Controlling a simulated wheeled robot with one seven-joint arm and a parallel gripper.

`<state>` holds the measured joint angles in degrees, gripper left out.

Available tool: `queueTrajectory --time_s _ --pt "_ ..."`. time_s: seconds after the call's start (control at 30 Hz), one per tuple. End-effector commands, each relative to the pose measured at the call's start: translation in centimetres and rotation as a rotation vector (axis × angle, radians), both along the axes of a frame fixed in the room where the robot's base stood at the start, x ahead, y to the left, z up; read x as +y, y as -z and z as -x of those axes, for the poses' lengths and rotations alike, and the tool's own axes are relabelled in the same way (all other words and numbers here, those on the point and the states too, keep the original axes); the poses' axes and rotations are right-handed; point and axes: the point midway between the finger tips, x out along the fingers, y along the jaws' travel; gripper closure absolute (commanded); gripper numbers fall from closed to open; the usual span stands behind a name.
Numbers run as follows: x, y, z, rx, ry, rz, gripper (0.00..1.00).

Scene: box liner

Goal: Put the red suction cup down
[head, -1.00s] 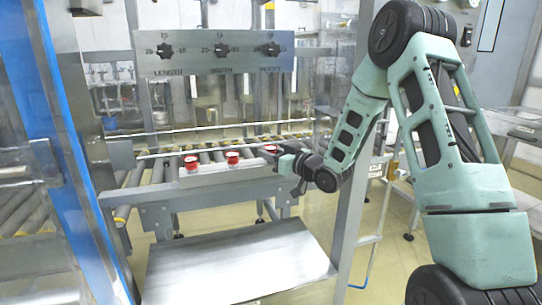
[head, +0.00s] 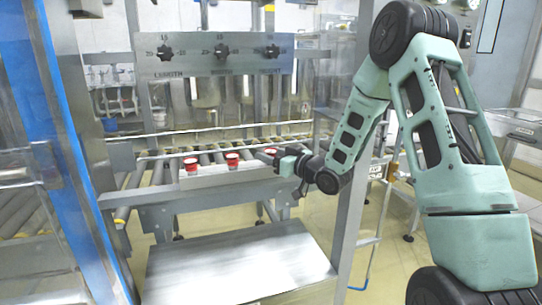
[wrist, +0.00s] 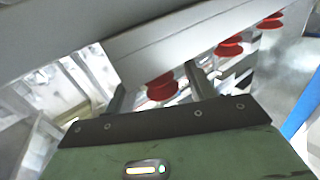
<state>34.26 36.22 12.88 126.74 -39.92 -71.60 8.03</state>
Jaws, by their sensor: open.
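Three red suction cups stand in a row along a pale bar at the roller conveyor: left (head: 190,164), middle (head: 232,160) and right (head: 271,152). My gripper (head: 273,158) is at the right-hand cup. In the wrist view the nearest red cup (wrist: 162,88) shows between the two spread fingers of my gripper (wrist: 162,92), with gaps visible beside it. The jaws are open. The other two cups also show there, the middle one (wrist: 230,46) and the far one (wrist: 271,20). Whether a finger touches the cup is unclear.
A panel with three black knobs (head: 221,52) hangs above the conveyor rollers (head: 160,172). A bare metal plate (head: 238,262) lies low in front. A metal post (head: 352,205) stands close to my arm. A blue-edged frame (head: 62,130) is at the left.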

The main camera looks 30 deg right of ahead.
Motion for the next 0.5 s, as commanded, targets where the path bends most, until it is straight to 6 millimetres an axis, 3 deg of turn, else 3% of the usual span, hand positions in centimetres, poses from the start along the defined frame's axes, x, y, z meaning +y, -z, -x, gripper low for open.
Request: queueTrajectory --time_s 0.3,0.5 --pt "-1.8 0.1 6.7 0.003 0.005 0.000 0.45" --pt "-2.6 0.1 9.8 0.002 0.005 0.001 0.45"
